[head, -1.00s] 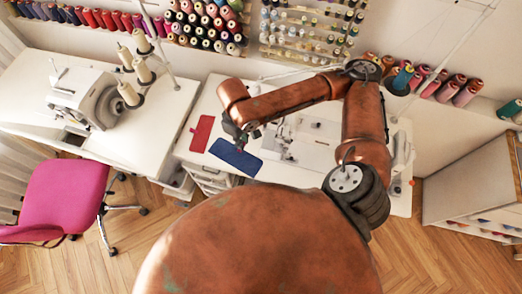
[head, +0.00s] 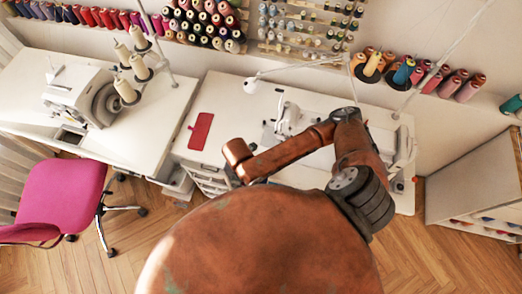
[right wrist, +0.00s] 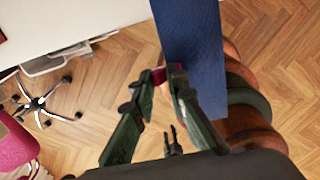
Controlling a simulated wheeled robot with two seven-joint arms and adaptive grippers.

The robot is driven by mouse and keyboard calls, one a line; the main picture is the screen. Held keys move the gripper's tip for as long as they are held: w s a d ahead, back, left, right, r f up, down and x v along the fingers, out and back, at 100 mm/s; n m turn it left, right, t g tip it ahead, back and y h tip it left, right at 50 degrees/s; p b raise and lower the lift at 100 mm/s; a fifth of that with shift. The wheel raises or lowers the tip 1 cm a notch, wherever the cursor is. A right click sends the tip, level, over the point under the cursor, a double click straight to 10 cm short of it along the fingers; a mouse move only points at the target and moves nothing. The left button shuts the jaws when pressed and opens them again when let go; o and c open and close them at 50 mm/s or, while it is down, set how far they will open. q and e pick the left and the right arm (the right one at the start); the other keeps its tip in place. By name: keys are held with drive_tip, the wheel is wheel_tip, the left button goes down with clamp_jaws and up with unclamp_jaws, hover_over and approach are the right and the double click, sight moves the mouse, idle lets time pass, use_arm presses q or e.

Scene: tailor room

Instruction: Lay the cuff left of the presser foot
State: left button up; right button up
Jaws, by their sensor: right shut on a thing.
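In the right wrist view my right gripper (right wrist: 167,78) is shut on a small magenta-red part at the edge of a long flat blue piece (right wrist: 192,45), which seems to be the cuff. The blue piece hangs above the wood floor, away from the table. In the head view the gripper and blue piece are hidden behind my body. The white sewing machine (head: 289,119) stands on the middle table (head: 225,100); its presser foot is too small to make out. A red flat piece (head: 201,131) lies on the table left of the machine. My left gripper is not in view.
Bare tabletop lies around the red piece and left of the machine. A white lamp (head: 250,84) stands behind. A second machine (head: 84,94) with thread cones is on the left table. A pink chair (head: 62,194) stands in front of it.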

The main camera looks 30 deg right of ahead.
drive_tip(key=w+d, duration=0.4)
drive_tip(key=d, duration=0.1)
drive_tip(key=shift+w+d, duration=0.15)
drive_tip(key=shift+w, duration=0.05)
drive_tip(key=w+d, duration=0.6)
drive_tip(key=d, duration=0.1)
drive_tip(key=shift+w+d, duration=0.35)
wheel_tip(320, 180, down, 4)
drive_tip(key=shift+r+b, duration=0.15)
drive_tip(key=shift+b, duration=0.25)
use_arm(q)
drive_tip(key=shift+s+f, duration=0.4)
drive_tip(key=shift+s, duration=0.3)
use_arm(e)
drive_tip(key=shift+r, duration=0.1)
drive_tip(key=o, duration=0.6)
drive_tip(key=shift+o, duration=1)
